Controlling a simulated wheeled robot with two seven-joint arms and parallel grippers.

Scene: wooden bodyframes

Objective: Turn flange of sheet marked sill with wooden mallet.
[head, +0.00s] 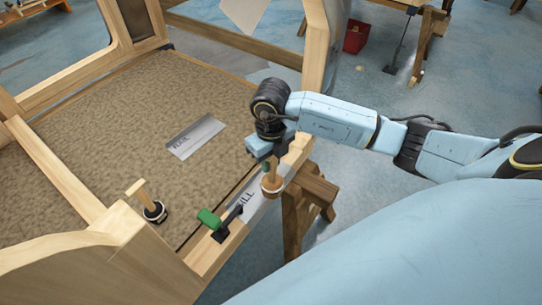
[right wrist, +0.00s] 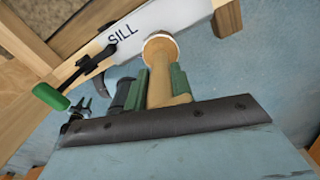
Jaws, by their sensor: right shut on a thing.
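The sheet marked SILL (head: 247,205) lies along the timber rail at the frame's near right edge. It also shows in the right wrist view (right wrist: 185,14). My right gripper (head: 270,160) is shut on the wooden mallet (head: 272,184), above the sheet's far part. In the right wrist view the green-padded fingers (right wrist: 158,88) grip the mallet's handle, and its pale round head (right wrist: 160,47) overlaps the sheet's edge. I cannot tell whether the head touches the sheet. The flange itself is not clear. My left gripper is out of view.
A black clamp with a green handle (head: 209,218) sits at the SILL sheet's near end. A second tool with a wooden handle (head: 138,191) and dark head stands on the brown floor panel. Another marked sheet (head: 196,136) lies there. A trestle (head: 310,198) stands below the rail.

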